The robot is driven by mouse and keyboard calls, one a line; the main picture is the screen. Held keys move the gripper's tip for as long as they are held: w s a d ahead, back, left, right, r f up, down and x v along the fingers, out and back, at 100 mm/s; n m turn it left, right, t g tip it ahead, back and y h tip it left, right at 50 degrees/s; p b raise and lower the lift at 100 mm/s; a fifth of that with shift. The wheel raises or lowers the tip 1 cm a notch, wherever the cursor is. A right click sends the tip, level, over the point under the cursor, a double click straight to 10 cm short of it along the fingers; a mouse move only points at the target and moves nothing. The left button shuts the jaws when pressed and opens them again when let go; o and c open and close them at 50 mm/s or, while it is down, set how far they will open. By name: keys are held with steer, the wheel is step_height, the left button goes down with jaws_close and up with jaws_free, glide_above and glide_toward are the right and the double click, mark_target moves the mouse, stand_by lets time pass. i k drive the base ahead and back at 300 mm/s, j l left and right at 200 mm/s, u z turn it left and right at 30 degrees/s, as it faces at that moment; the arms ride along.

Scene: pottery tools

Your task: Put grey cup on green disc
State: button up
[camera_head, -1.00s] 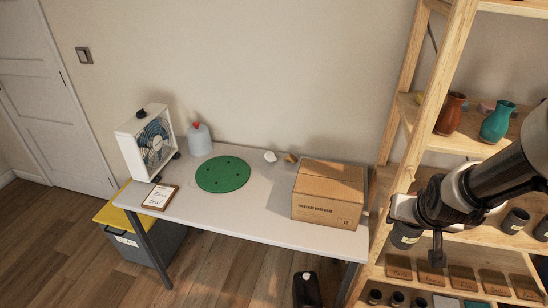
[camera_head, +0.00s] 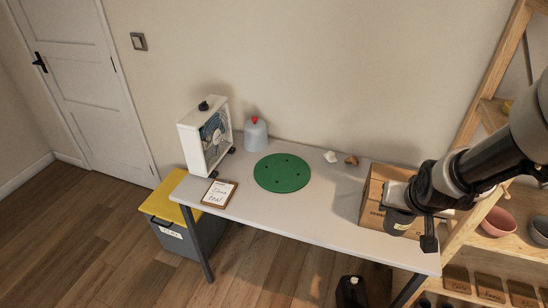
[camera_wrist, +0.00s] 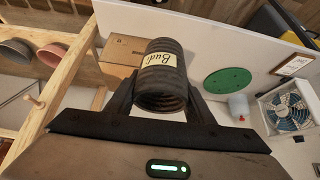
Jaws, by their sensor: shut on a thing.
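The grey cup (camera_wrist: 161,75) is dark, ribbed and has a cream label. My gripper (camera_wrist: 160,92) is shut on it, with a finger on either side, in the wrist view. In the head view the cup (camera_head: 397,222) hangs below my gripper (camera_head: 412,208), in front of the cardboard box at the table's right end. The green disc (camera_head: 282,173) lies flat and bare on the middle of the white table, well to the left of the cup. The disc also shows in the wrist view (camera_wrist: 222,82).
A cardboard box (camera_head: 373,203) stands on the table's right end, partly hidden by my arm. A wooden shelf (camera_head: 478,112) stands at right.

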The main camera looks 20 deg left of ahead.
mark_target(282, 170)
steer(key=i+j+u, duration=0.1)
steer(key=j, duration=0.35)
steer(key=i+j+u, duration=0.1)
steer(key=i+j, duration=0.25)
steer(key=i+j+u, duration=0.1)
steer(key=i+j, duration=0.15)
steer(key=j, duration=0.25)
